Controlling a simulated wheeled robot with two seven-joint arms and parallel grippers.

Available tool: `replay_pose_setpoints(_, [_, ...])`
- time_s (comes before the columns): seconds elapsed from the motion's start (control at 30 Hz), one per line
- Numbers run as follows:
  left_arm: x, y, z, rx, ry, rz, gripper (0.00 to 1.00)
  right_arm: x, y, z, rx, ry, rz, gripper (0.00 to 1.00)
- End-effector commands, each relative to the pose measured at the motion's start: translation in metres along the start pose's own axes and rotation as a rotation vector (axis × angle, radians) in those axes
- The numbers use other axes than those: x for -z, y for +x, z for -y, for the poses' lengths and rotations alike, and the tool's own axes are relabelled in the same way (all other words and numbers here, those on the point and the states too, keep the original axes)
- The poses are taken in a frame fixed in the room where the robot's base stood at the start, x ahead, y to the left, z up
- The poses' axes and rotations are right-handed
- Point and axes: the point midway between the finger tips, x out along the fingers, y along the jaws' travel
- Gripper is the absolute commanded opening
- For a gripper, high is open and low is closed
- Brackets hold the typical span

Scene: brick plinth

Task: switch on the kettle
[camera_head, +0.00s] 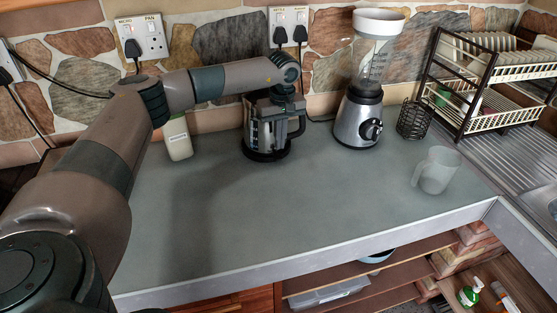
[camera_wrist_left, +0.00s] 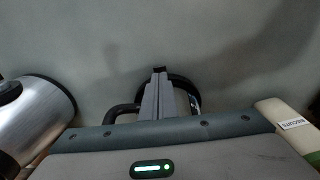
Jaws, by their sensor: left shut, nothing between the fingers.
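The kettle (camera_head: 283,146) stands on the counter near the back wall, with a dark base and a dark handle (camera_head: 299,124) on its right. My left arm reaches over from the left, and its hand hangs down at the kettle, covering its upper part. In the left wrist view my left gripper (camera_wrist_left: 159,74) is shut and empty, with its fingertips in front of the kettle (camera_wrist_left: 194,92), hiding part of it. Whether the fingers touch the kettle cannot be told. The kettle's switch is not distinguishable. My right gripper is not in view.
A blender (camera_head: 359,115) stands right of the kettle and a labelled jar (camera_head: 178,138) left. A frosted mug (camera_head: 436,171) and a wire holder (camera_head: 413,119) stand farther right, near a dish rack (camera_head: 490,122). Wall sockets (camera_head: 290,22) with plugs are behind. The front counter is clear.

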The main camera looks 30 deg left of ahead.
Motion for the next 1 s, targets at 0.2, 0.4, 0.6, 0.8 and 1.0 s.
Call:
replay_pose_setpoints(0.2, [0.000,0.026,0.000,0.001,-0.001,0.000,0.00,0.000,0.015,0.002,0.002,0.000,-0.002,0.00])
replay_pose_setpoints(0.4, [0.000,0.037,0.000,0.000,-0.001,0.000,0.00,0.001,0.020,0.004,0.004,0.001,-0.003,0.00])
replay_pose_setpoints(0.6, [0.000,0.039,0.000,0.000,0.000,-0.001,0.00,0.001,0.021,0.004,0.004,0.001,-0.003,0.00])
replay_pose_setpoints(0.8, [0.000,0.039,0.000,0.000,0.000,0.000,0.00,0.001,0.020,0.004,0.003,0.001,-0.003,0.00])
replay_pose_setpoints(1.0, [-0.001,0.045,0.000,0.000,0.000,0.000,0.00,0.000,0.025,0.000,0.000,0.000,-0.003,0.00])
